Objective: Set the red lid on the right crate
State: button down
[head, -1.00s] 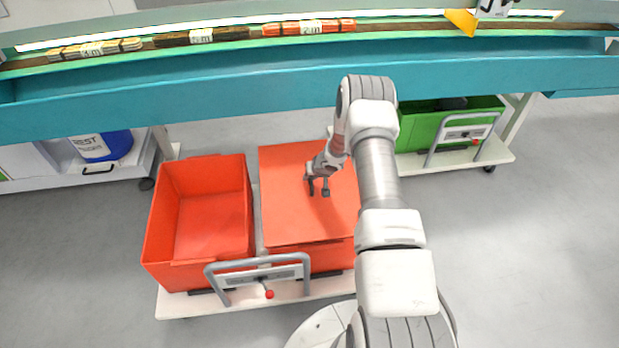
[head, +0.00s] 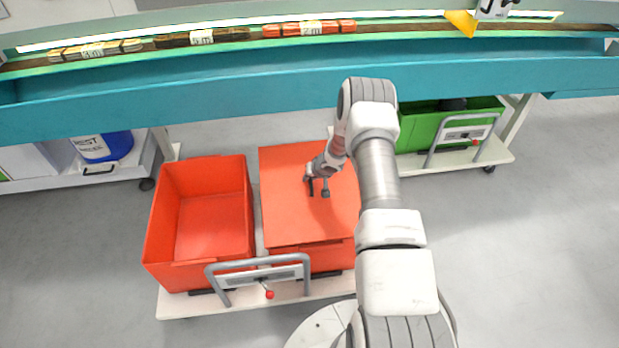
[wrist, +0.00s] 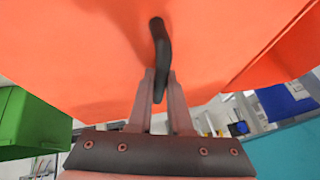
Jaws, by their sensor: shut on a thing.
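The red lid (head: 290,215) is a flat red-orange panel over the right crate (head: 325,262), whose front wall shows below the lid's front edge. I cannot tell whether the lid rests on the rim or is slightly above it. My gripper (head: 318,187) is over the middle of the lid. In the wrist view my gripper (wrist: 160,85) is shut on the lid's dark curved handle (wrist: 160,45). The lid (wrist: 210,40) fills most of the upper wrist view and hides the crate's inside.
An open, empty-looking red crate (head: 205,225) stands close on the left, on the same white cart (head: 185,305) with a grey handle (head: 258,265). A teal shelf (head: 200,95) crosses behind. A green crate (head: 435,125) sits on another cart at right. Floor at lower right is clear.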

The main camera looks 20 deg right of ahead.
jog(key=shift+f, duration=0.6)
dwell(0.3)
jog(key=c, duration=0.8)
grip_release()
jog(key=shift+o, duration=0.2)
jog(key=shift+s, duration=0.1)
jog(key=p+v, duration=0.4)
jog(key=v, duration=1.3)
jog(key=shift+r+p, duration=0.15)
jog(key=shift+p, duration=0.25)
jog(key=shift+r, duration=0.1)
